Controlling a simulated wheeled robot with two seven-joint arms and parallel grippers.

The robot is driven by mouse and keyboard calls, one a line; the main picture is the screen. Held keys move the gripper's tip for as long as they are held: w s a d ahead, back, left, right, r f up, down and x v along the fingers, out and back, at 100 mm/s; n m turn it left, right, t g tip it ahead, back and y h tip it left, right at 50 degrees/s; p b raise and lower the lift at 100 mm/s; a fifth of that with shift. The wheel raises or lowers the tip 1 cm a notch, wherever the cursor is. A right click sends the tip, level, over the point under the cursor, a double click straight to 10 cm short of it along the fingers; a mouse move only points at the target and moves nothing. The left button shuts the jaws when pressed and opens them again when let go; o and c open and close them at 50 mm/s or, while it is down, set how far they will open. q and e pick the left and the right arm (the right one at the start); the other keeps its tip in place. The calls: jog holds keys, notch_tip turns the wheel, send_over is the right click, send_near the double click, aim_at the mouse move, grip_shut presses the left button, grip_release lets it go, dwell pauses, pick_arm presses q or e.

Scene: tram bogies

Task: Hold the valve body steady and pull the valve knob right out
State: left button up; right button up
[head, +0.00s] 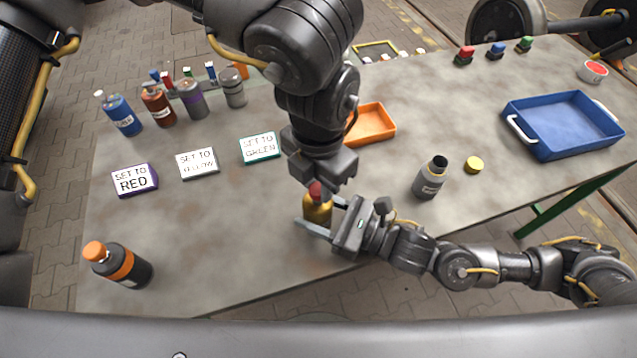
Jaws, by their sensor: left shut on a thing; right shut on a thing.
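The valve body (317,210) is a small brass-yellow piece standing near the front edge of the table. The red valve knob (316,191) shows at its top, directly above the body; from this angle I cannot tell how deep it sits. My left gripper (317,184) reaches down from above and is shut on the knob, its jaws partly hiding it. My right gripper (320,217) comes in from the right and is shut around the valve body, with one pale finger in front of it.
The grey table (230,240) holds a grey bottle (430,178), yellow cap (474,165), orange tray (372,123), blue tray (560,150) and black-orange bottle (118,265). Sign blocks, including "SET TO RED" (134,180), lie to the left. Room is free left of the valve.

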aim_at(317, 188)
pick_arm(q)
jog(key=shift+r, duration=1.45)
jog(key=o, duration=1)
notch_tip(317, 188, up, 12)
jog(key=shift+r, duration=0.1)
